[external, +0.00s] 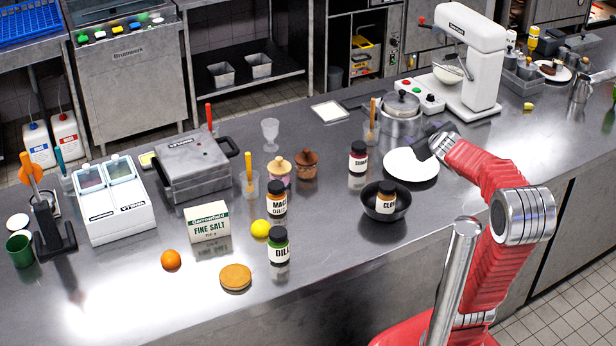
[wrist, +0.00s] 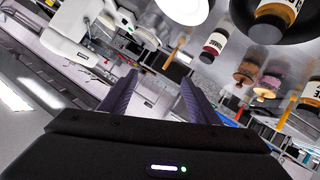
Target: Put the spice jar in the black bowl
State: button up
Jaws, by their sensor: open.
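A spice jar labelled CLOVE (external: 386,198), with an amber body and black lid, stands upright inside the black bowl (external: 398,213) on the steel counter. In the wrist view the jar (wrist: 279,14) and part of the bowl (wrist: 240,14) show at the top right, cut by the frame edge. My gripper (external: 428,148) is over the far right part of the white plate, apart from the jar and bowl. In the wrist view my gripper (wrist: 158,92) has its two fingers spread with nothing between them.
The white plate (external: 408,168) lies behind the bowl. A dark red jar (external: 358,157) stands left of the plate. A stand mixer (external: 470,60) is behind.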

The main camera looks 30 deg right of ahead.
jog(key=s+a+f+g+y, duration=0.2)
jog(key=s+a+f+g, duration=0.1)
jog(key=s+a, duration=0.6)
jog(key=s+a+f+m+g+y, duration=0.1)
jog(key=s+a+f+g+y, duration=0.1)
jog(key=s+a+f, duration=0.3)
jog(key=s+a+g, duration=0.1)
jog(key=s+a, duration=0.3)
jog(key=shift+s+g+y, duration=0.15)
jog(key=shift+g+y, duration=0.25)
